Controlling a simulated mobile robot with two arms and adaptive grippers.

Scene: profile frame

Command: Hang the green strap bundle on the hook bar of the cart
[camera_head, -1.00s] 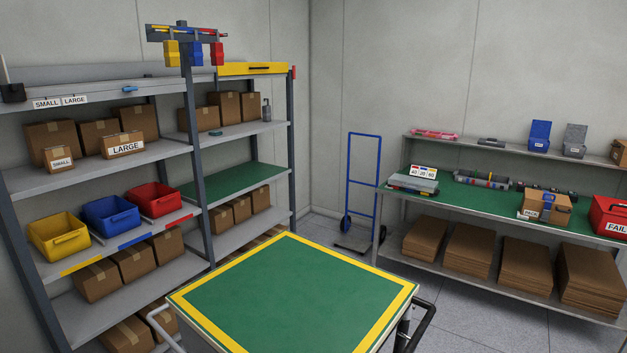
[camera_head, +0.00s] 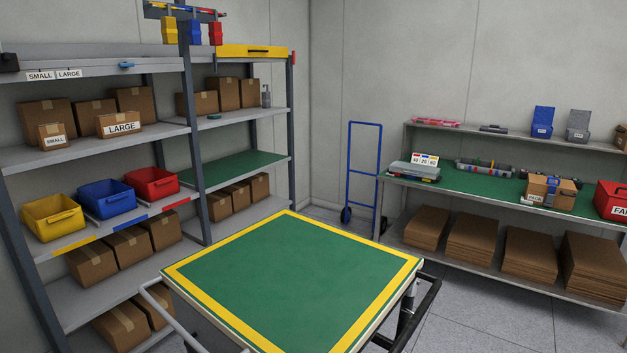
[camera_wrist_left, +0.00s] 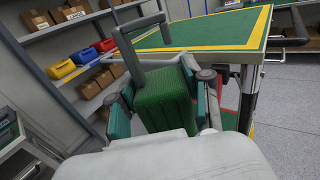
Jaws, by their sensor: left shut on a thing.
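The green strap bundle (camera_wrist_left: 165,98) is in the left wrist view, a ribbed green block with a grey loop (camera_wrist_left: 137,38) rising above it. My left gripper (camera_wrist_left: 166,100) is shut on the bundle, with a finger on each side. The bundle is beside the cart, its loop overlapping the cart's top edge in the picture; I cannot tell whether they touch. The cart (camera_head: 290,275) has a green top with a yellow border. A dark bar (camera_head: 430,300) runs along its right side; I cannot tell if this is the hook bar. My right gripper is in neither view.
Shelving (camera_head: 95,145) with cartons and yellow, blue and red bins stands at the left. A blue hand truck (camera_head: 363,175) is behind the cart. A green-topped bench (camera_head: 465,200) is at the right. Bare floor (camera_head: 460,325) shows right of the cart.

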